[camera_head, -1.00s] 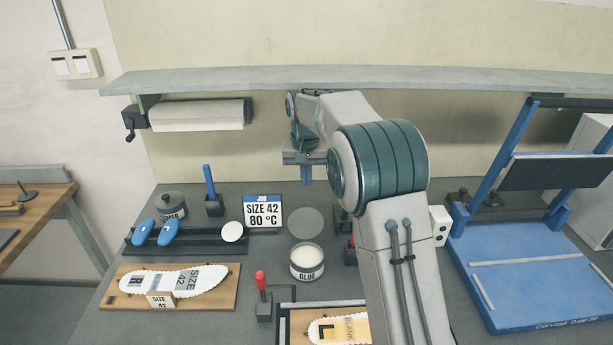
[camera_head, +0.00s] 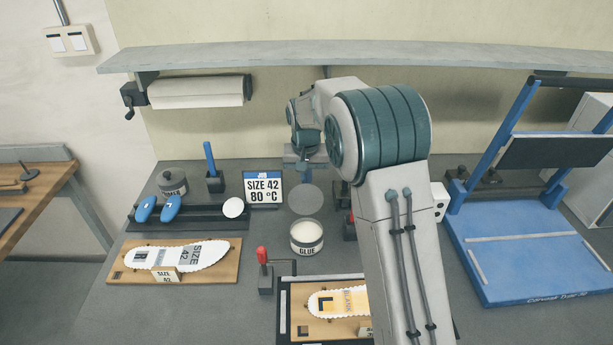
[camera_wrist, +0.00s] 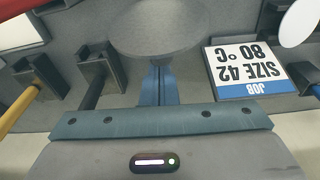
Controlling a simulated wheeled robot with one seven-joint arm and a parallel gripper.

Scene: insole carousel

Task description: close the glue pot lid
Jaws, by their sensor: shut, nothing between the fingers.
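The glue pot (camera_head: 307,240) stands on the dark bench, its mouth open and pale glue showing inside. Its round grey lid (camera_head: 305,200) is raised at the pot's back edge, its face turned toward the head camera. In the wrist view the lid (camera_wrist: 158,28) is a large grey disc just past the fingertips. My gripper (camera_head: 303,175) is behind the lid, fingers pointing down and shut with nothing held. The blue fingers also show in the wrist view (camera_wrist: 160,75), close to the lid; whether they touch it I cannot tell.
The job sign (camera_head: 263,187) stands close left of the lid. A blue-framed press (camera_head: 535,250) stands at right. A shelf (camera_head: 250,60) runs above.

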